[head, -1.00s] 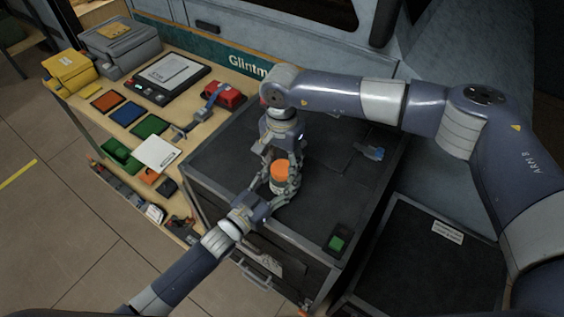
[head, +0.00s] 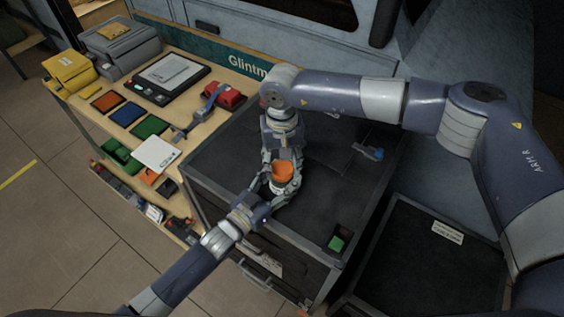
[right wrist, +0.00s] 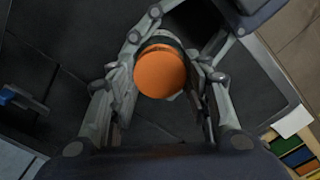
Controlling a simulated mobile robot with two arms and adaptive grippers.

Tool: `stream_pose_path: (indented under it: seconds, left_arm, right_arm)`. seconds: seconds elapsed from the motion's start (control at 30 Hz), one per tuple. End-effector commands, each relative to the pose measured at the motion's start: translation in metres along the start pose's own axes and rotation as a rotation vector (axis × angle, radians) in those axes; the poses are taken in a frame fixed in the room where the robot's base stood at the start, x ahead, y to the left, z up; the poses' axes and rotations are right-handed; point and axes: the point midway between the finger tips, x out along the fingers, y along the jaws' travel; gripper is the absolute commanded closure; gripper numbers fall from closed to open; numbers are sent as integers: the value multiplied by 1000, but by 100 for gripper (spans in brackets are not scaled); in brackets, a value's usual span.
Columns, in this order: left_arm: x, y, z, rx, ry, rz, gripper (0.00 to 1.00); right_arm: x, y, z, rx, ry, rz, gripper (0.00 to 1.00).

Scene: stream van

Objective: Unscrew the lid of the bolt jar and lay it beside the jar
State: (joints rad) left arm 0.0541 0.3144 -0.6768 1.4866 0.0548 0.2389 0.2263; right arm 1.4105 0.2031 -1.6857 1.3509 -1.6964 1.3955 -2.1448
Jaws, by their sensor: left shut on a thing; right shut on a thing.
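The bolt jar (head: 279,188) stands on the dark cabinet top with its orange lid (head: 283,172) at its top. My left gripper (head: 280,190) is shut around the jar body from the front. My right gripper (head: 283,167) reaches down from behind and is shut on the lid. In the right wrist view the round lid (right wrist: 160,72) sits between the right fingers (right wrist: 163,80), and they touch its sides. The fingers hide most of the jar, and I cannot tell whether a gap separates lid and jar.
The dark cabinet top (head: 230,165) has free room left and right of the jar. A small green-and-black item (head: 337,243) lies near its front right corner, and a blue item (head: 368,152) lies at the right. A wooden bench (head: 105,140) holds colored trays and a scale (head: 168,73).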

Motion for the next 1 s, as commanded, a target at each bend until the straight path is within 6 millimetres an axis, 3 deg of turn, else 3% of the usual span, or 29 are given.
stream_pose_path:
  seconds: [1.0]
  left_arm:
    - [0,0,0,0,0,0,100]
  right_arm:
    - [-22,0,0,2,0,0,84]
